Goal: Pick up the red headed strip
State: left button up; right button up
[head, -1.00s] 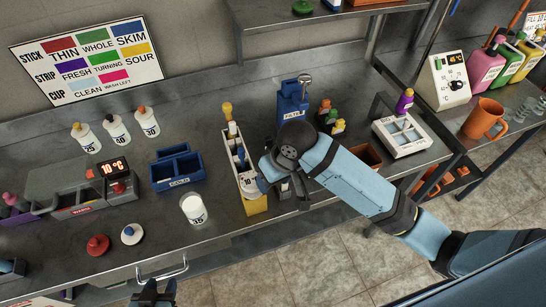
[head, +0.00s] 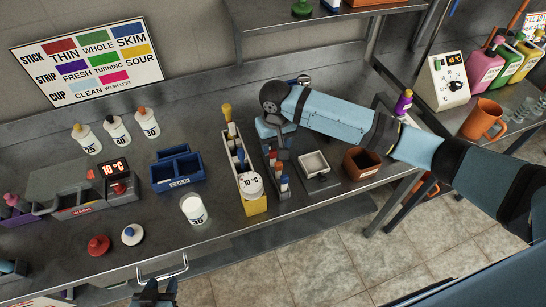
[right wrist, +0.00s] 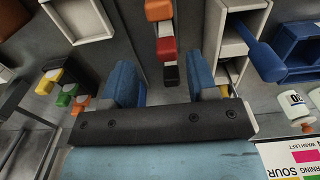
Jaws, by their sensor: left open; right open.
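A narrow dark rack (head: 281,187) stands on the steel bench, right of the yellow holder, with small coloured heads in a row. A red head (right wrist: 166,48) shows in the right wrist view, between an orange head (right wrist: 158,10) and a dark one. My right gripper (right wrist: 163,85) is open and empty, its blue fingers either side of the row's line. In the head view the right gripper (head: 276,138) points down over the rack's far end, hiding part of it. My left gripper (head: 155,292) is open and empty at the bottom edge.
A yellow holder (head: 256,207) with a white 10 °C dial stands left of the rack. A white-lined tray (head: 314,165) and a brown box (head: 361,163) stand to the right. A blue caddy (head: 178,172) and a white cup (head: 193,209) are further left.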

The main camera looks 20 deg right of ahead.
aim_at(273, 157)
jog(key=shift+a+f+p, duration=0.2)
jog(key=shift+f+p, duration=0.1)
jog(key=shift+f, duration=1.45)
jog(key=shift+a+f+p, duration=0.2)
jog(key=shift+f+p, duration=0.05)
jog(key=shift+f, duration=1.45)
grip_shut()
jog(key=shift+r, duration=0.1)
